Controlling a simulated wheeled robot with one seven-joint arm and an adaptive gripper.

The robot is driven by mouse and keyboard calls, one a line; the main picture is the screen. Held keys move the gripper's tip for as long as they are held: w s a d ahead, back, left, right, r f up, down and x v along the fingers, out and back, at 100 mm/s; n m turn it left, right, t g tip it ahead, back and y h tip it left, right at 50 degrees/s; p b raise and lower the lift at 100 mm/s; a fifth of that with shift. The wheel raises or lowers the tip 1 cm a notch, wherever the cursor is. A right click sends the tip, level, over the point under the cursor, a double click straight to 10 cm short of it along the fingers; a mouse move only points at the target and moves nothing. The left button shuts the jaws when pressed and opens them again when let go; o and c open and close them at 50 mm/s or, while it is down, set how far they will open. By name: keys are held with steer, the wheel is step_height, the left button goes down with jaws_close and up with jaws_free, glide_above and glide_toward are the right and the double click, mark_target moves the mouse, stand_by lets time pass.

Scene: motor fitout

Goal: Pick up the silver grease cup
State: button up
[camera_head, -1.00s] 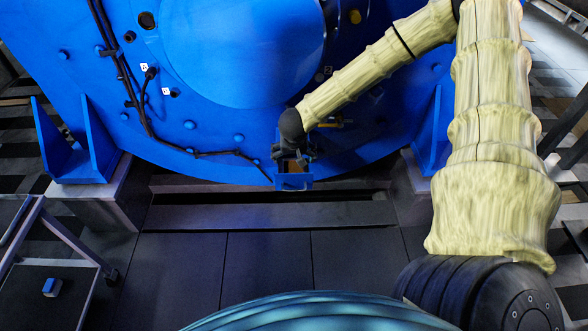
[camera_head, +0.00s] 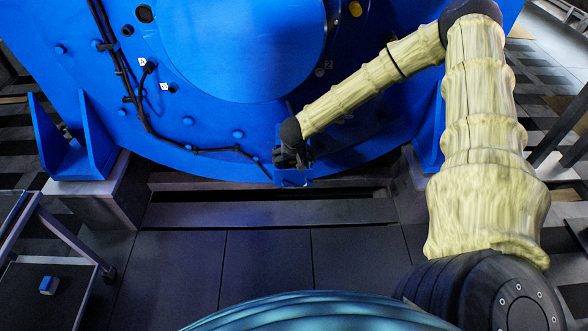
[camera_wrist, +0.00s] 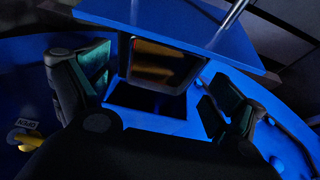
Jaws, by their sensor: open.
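My gripper (camera_head: 291,157) is at the lower front of the big blue motor housing (camera_head: 240,120), by a small blue bracket or box (camera_head: 293,178). In the wrist view my gripper (camera_wrist: 157,92) has its two fingers wide apart with nothing held. Between and beyond them is a dark-framed, shiny brownish face (camera_wrist: 160,65) under a blue plate (camera_wrist: 180,25). I cannot tell whether this is the grease cup; no clearly silver cup shows in either view.
A thin silvery rod (camera_wrist: 235,12) crosses the blue plate's upper edge. A yellow tag or handle (camera_wrist: 28,138) sits at lower left. Black cable (camera_head: 140,110) runs along the housing. A dark cart (camera_head: 45,285) with a small blue block (camera_head: 49,285) stands left. The floor before the motor is clear.

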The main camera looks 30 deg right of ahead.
mark_target(293, 167)
steer(key=shift+x, duration=1.5)
steer(key=shift+s+r, duration=0.1)
steer(key=shift+s, duration=0.05)
steer(key=c, duration=0.9)
steer(key=shift+a+b, duration=0.1)
steer(key=shift+b, duration=0.2)
steer(key=shift+o, duration=0.4)
steer(key=shift+a, duration=0.1)
steer(key=shift+f, duration=0.2)
steer(key=c, duration=0.3)
